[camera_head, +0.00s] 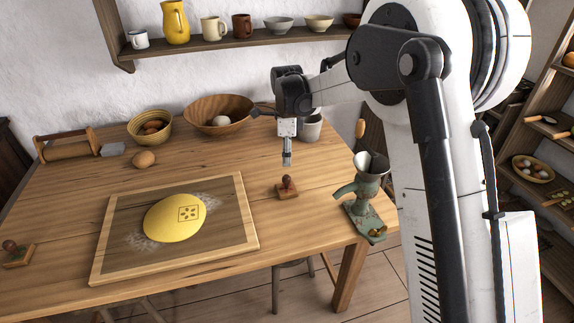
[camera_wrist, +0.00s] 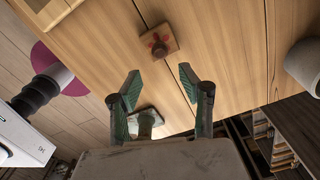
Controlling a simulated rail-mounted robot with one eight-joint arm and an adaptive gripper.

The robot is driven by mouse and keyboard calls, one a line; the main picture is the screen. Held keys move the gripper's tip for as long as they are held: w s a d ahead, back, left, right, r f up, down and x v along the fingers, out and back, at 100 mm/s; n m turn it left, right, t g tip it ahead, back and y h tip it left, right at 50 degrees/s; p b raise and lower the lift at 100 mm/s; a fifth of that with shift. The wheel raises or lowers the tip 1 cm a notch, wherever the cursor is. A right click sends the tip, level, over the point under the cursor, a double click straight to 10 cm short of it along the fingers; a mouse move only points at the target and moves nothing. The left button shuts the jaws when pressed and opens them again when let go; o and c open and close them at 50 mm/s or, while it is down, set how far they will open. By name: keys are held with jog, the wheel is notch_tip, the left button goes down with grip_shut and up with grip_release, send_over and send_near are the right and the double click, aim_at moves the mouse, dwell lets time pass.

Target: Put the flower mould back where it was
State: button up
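One wooden mould (camera_head: 287,189) with a square base and a knob stands on the table, right of the pastry board. In the wrist view this mould (camera_wrist: 168,48) shows a red flower-like mark around its knob, ahead of the fingertips. A second, similar mould (camera_head: 18,258) stands at the table's left edge; its marking is too small to tell. A yellow dough round (camera_head: 172,220) lies on the board and bears a square flower print. My gripper (camera_head: 287,160) hangs above the table, pointing down, behind the first mould. Its fingers (camera_wrist: 160,77) are apart, with nothing between the tips.
A green grinder (camera_head: 364,200) stands at the table's right edge. A grey cup (camera_head: 311,128), a large bowl (camera_head: 205,108) and a smaller bowl (camera_head: 140,123) stand at the back. The pastry board (camera_head: 245,238) fills the front middle. Table between board and bowls is mostly free.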

jog(key=s+d+r+n+t, duration=0.3)
jog(key=s+d+r+n, duration=0.6)
jog(key=s+d+r, duration=0.6)
jog(key=s+d+f+n+t, duration=0.1)
jog(key=s+d+n+t, duration=0.1)
jog(key=s, duration=0.9)
jog(key=s+d+f+n+t, duration=0.2)
jog(key=s+d+n, duration=0.2)
jog(key=s+n, duration=0.3)
jog(key=s, duration=0.4)
